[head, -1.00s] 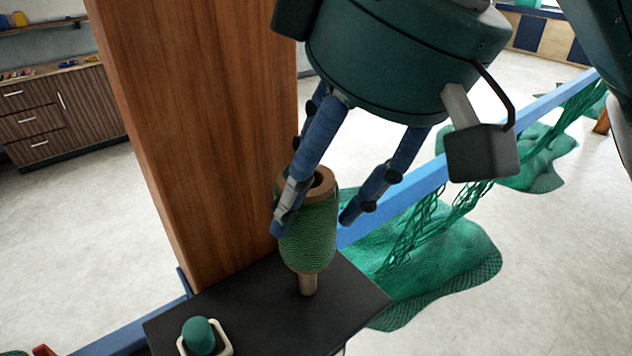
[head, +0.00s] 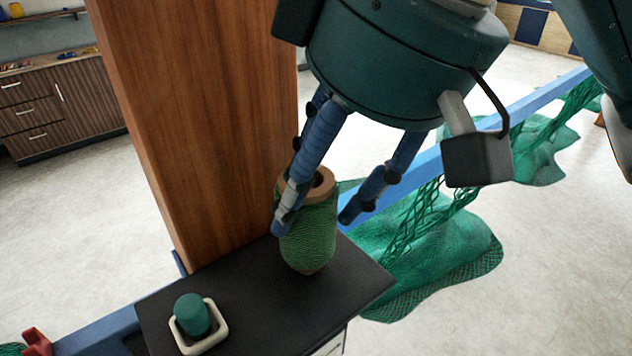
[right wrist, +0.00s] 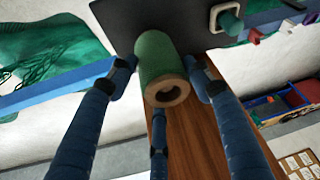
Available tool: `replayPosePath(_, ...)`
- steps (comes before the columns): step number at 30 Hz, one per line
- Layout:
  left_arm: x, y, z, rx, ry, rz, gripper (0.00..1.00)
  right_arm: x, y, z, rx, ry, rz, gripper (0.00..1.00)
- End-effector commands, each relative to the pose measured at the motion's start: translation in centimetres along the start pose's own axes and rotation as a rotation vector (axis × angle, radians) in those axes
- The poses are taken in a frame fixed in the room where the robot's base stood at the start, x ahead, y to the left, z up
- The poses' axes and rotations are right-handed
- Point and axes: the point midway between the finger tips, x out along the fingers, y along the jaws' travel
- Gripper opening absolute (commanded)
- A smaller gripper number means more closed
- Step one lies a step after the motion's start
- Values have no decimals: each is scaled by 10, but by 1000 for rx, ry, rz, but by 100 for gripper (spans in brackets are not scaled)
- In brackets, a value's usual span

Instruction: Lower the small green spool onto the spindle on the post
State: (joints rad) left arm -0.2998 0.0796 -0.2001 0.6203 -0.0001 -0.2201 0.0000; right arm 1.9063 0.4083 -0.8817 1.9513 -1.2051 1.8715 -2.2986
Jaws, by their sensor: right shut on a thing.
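The small green spool (head: 308,238), with a brown core, stands almost upright over the black shelf top (head: 345,275) beside the wooden post (head: 195,120). My right gripper (head: 313,222) is shut on it, with its blue fingers around the spool's sides. In the right wrist view, the spool (right wrist: 156,58) sits between the fingers (right wrist: 161,78), with its open core end facing the camera. The spindle is hidden behind or inside the spool. I cannot tell whether the spool touches the shelf. My left gripper is not in view.
A green knob in a white square holder (head: 222,340) stands on the shelf's front left. A blue rail (head: 530,108) runs behind, with green netting (head: 430,250) hanging to the floor. A wooden drawer cabinet (head: 62,108) is far left.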

Motion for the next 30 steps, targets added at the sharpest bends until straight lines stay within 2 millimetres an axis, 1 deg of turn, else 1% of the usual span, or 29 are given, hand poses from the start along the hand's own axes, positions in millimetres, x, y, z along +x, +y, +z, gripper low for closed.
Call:
replayPosePath(15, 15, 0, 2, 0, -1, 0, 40, 18, 0, 7, -1, 1, 1, 21)
replayPosePath(24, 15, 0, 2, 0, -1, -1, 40, 18, 0, 8, 0, 1, 1, 21)
replayPosePath(25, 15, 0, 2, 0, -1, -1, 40, 18, 0, 8, 0, 1, 1, 54)
replayPosePath(27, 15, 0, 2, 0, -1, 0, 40, 18, 0, 8, 0, 1, 1, 68)
replayPosePath(28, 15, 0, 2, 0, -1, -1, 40, 18, 0, 8, 0, 1, 1, 72)
replayPosePath(30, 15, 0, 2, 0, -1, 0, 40, 18, 0, 8, 0, 1, 1, 72)
